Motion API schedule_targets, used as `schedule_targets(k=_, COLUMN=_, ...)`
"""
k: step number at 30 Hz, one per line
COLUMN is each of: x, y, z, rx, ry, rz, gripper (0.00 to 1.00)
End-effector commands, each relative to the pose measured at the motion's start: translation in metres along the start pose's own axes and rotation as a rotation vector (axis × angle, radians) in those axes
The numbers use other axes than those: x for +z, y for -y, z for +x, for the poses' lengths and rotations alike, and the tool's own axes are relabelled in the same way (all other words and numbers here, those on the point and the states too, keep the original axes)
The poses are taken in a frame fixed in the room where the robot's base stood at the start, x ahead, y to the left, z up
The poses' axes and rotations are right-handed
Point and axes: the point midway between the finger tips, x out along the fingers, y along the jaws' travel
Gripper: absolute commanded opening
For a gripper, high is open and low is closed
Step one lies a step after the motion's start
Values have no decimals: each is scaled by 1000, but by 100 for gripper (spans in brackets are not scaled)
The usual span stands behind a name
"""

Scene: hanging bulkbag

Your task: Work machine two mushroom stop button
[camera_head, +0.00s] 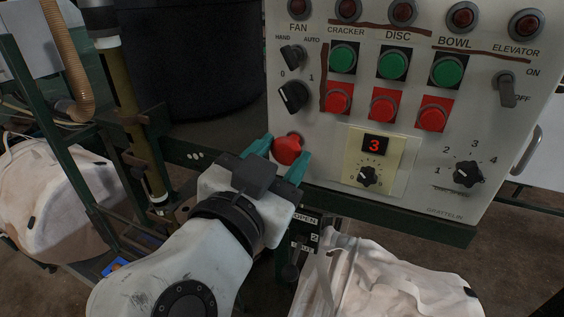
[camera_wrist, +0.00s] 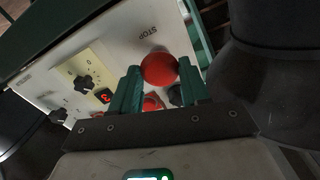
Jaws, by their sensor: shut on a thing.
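The red mushroom stop button (camera_head: 288,149) sits at the lower left of the white control panel (camera_head: 420,180). My gripper (camera_head: 279,157) has its two teal fingers on either side of the button's head, shut on it. In the wrist view the round red button (camera_wrist: 159,68) lies between the fingertips of my gripper (camera_wrist: 160,80), with the word STOP on the panel beside it. The button's stem and base are mostly hidden.
Red and green push buttons (camera_head: 392,65), a black selector knob (camera_head: 293,96) and a dial unit showing 3 (camera_head: 375,143) are close by on the panel. A lever (camera_head: 291,271) and white bulk bag (camera_head: 385,280) are below. A dark drum (camera_head: 205,55) stands behind.

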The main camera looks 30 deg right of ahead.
Motion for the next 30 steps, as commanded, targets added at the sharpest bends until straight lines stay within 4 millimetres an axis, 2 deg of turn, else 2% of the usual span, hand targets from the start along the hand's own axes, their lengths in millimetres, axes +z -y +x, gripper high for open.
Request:
schedule_targets(k=8, x=0, y=0, z=-4, rx=-1, ry=0, rz=0, gripper=0)
schedule_targets(k=9, x=0, y=0, z=-4, rx=0, ry=0, rz=0, gripper=49)
schedule_targets(k=16, x=0, y=0, z=-3, rx=0, ry=0, rz=0, gripper=71)
schedule_targets(k=25, x=0, y=0, z=-5, rx=0, ry=0, rz=0, gripper=72)
schedule_targets(k=30, x=2, y=0, z=-25, rx=-3, ry=0, rz=1, gripper=72)
